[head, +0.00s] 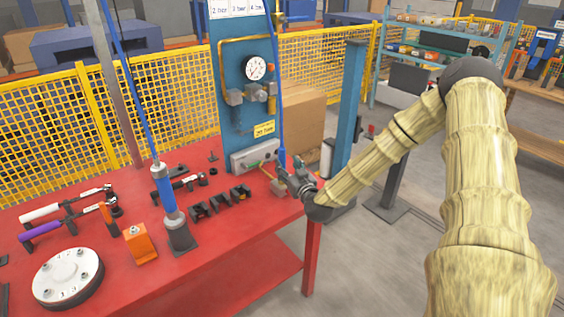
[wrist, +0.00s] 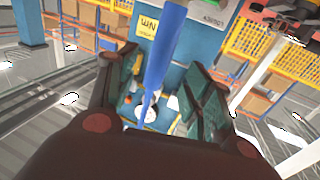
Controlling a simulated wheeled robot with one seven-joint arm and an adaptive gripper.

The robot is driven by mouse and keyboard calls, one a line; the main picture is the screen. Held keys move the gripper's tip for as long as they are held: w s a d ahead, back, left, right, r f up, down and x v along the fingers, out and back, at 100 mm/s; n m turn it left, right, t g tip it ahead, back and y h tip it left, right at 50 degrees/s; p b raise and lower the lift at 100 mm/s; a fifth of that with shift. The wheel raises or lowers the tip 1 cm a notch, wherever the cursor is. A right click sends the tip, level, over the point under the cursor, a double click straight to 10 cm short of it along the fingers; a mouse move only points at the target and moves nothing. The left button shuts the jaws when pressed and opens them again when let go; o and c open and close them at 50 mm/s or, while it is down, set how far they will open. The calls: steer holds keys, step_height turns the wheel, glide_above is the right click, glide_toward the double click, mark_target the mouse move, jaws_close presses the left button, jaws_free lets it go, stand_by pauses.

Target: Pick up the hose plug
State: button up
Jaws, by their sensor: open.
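A blue hose (head: 281,95) hangs down beside the blue panel and ends close to my gripper (head: 290,174). I cannot make out a separate hose plug at its lower end; the gripper's dark fingers crowd that spot. In the wrist view the blue hose (wrist: 166,42) runs between the two open fingers of my gripper (wrist: 163,78), with space visible on both sides. My gripper is open, above the right end of the red table. I cannot tell whether a finger touches the hose.
The red table (head: 215,262) holds a blue cylinder tool (head: 165,192), an orange block (head: 140,244), a round white-topped disc (head: 68,278), and several black clips. The blue panel (head: 232,75) carries a gauge (head: 256,68). A grey box (head: 254,155) stands below it.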

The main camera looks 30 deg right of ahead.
mark_target(284, 161)
steer(key=shift+w+d+f+p, duration=0.1)
steer(key=shift+w+d+p, duration=0.2)
steer(key=shift+w, duration=0.7)
steer(key=shift+w+d+f+p, duration=0.15)
steer(key=shift+w+p, duration=0.2)
steer(key=shift+w, duration=0.6)
steer(key=shift+w+d+f+p, duration=0.1)
steer(key=shift+w+d+p, duration=0.2)
steer(key=shift+w, duration=0.7)
steer(key=shift+a, duration=0.1)
steer(key=shift+c, duration=0.2)
steer(key=c, duration=1)
jaws_close()
steer(key=shift+r, duration=0.15)
